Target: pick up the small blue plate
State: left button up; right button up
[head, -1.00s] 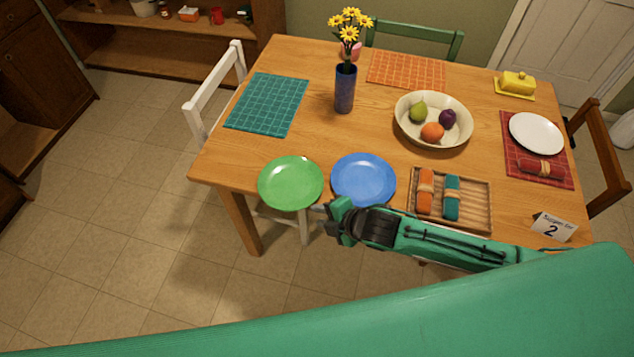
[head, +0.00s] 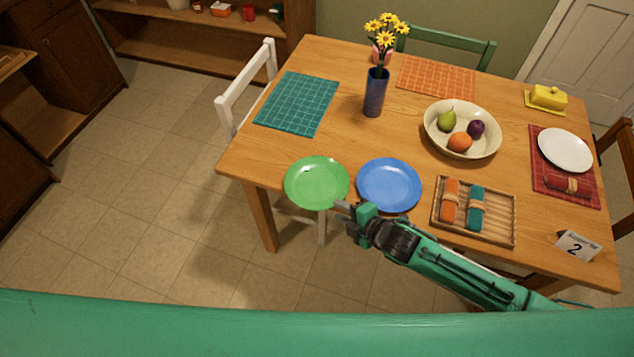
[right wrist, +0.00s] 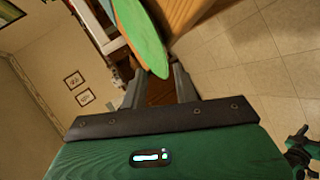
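The small blue plate (head: 389,184) lies near the table's front edge in the head view, right of the green plate (head: 317,181). My right gripper (head: 341,207) is at the front edge, just below the green plate's lower right rim and left of the blue plate's lower rim. In the right wrist view my right gripper (right wrist: 158,88) has its fingers apart, with the green plate's (right wrist: 143,35) rim between or just beyond the tips; contact cannot be told. The blue plate does not show there. My left gripper is out of view.
A bamboo tray (head: 508,234) with rolled napkins lies right of the blue plate. A fruit bowl (head: 433,134) and a blue vase (head: 375,92) of flowers stand behind. A teal placemat (head: 297,103) lies at the left. Floor is open at the left.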

aim_at(327, 207)
jog(key=x, duration=0.2)
jog(key=p+x, duration=0.1)
jog(key=x, duration=0.1)
jog(key=shift+s+a+f, duration=0.1)
jog(key=shift+s+a, duration=0.1)
jog(key=shift+s, duration=0.15)
jog(key=shift+w+a+f, duration=0.35)
jog(key=shift+w+f, duration=0.05)
jog(key=shift+f, duration=0.05)
jog(key=shift+r, duration=0.1)
grip_shut()
